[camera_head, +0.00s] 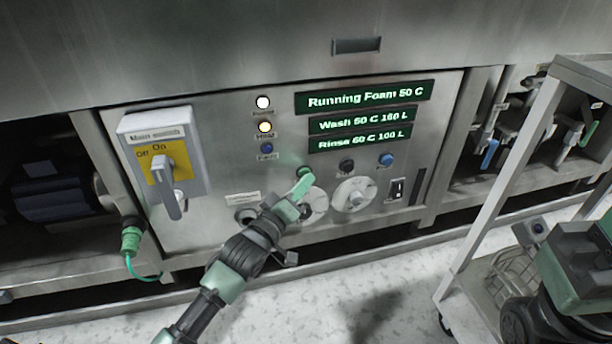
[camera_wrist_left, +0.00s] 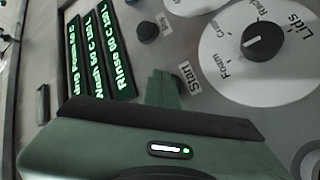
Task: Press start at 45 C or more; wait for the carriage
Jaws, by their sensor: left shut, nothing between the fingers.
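The control panel's top display (camera_head: 364,97) reads "Running Foam 50 C". The display below (camera_head: 362,120) reads "Wash 50 C 160 L", and the lowest (camera_head: 360,138) "Rinse 60 C 100 L". My left gripper (camera_head: 304,178) is shut and empty, its tip at the green start button (camera_head: 305,171). In the left wrist view the "Start" label (camera_wrist_left: 189,78) lies beside the fingertips, which hide much of the button. I cannot tell whether they touch it. Two upper lamps (camera_head: 264,102) glow; the lower lamp (camera_head: 266,148) is blue.
The main switch (camera_head: 166,170) stands on the panel's left. A metal cart frame (camera_head: 497,170) stands at the right. The floor in front is clear.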

